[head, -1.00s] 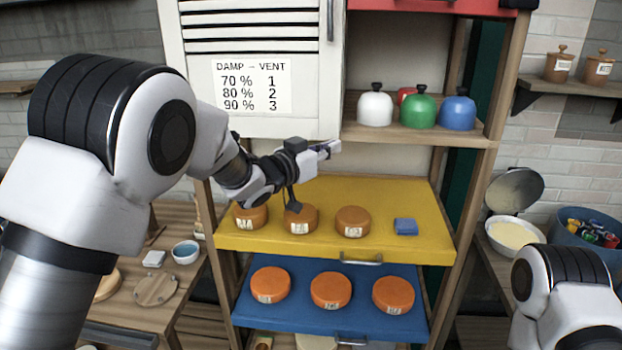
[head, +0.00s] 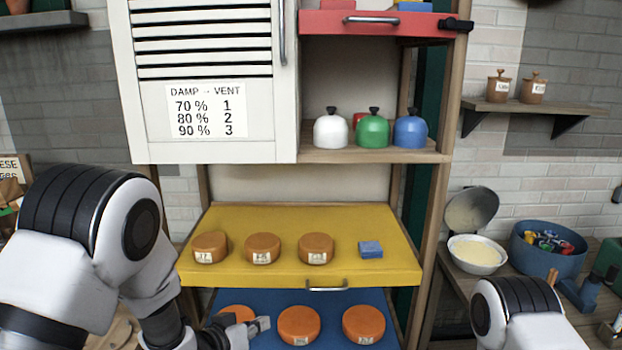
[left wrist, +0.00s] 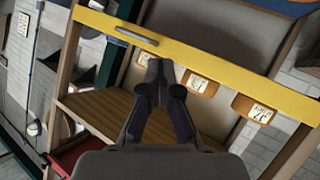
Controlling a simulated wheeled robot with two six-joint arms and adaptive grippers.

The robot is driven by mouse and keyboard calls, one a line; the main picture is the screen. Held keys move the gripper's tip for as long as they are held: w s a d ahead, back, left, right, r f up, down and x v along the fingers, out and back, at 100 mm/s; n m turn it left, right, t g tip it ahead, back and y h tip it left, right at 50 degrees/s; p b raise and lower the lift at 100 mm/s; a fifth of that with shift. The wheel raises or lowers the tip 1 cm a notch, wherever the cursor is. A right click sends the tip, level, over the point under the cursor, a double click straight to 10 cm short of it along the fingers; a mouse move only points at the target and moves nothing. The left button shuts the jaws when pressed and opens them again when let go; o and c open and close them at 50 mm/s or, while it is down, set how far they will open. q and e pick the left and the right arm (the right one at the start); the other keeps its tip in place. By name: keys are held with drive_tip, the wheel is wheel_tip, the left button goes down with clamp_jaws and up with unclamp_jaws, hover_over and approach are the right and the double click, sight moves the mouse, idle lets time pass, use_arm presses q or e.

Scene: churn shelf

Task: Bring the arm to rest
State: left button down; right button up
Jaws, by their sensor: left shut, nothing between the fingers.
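My left gripper (head: 262,325) is shut and empty in the head view, low in front of the blue shelf board (head: 345,297), close to the leftmost orange cheese wheel (head: 238,313) and partly covering it. In the left wrist view its closed fingers (left wrist: 158,68) show in front of the yellow board's edge (left wrist: 225,62). My left arm (head: 90,250) comes in from the left, folded down. My right arm (head: 525,310) shows only its upper part at the lower right; its gripper is out of the picture.
Several labelled cheeses and a blue block (head: 370,250) sit on the yellow pulled-out board (head: 300,220). White, green and blue domes (head: 374,130) stand above. A white vented cabinet (head: 210,150) hangs upper left. A cream bowl (head: 477,256) and blue tub (head: 535,262) stand right.

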use_arm(q)
drive_tip(key=s+a+f+n+g+y, duration=0.2)
drive_tip(key=s+a+f+g, duration=0.15)
drive_tip(key=s+f, duration=0.75)
drive_tip(key=s+a+f+n+g+y, duration=0.25)
drive_tip(key=s+a+f, duration=0.25)
drive_tip(key=s+f, duration=0.6)
drive_tip(key=s+a+f+m+g+y, duration=0.1)
drive_tip(key=s+a+f+g, duration=0.1)
drive_tip(key=s, duration=0.5)
drive_tip(key=s+a+f+m+g+y, duration=0.1)
drive_tip(key=s+a+f+g, duration=0.1)
drive_tip(key=s, duration=0.6)
drive_tip(key=shift+a+g+b, duration=0.35)
drive_tip(key=shift+a+g, duration=0.35)
drive_tip(key=shift+a, duration=0.05)
drive_tip(key=shift+f, duration=0.15)
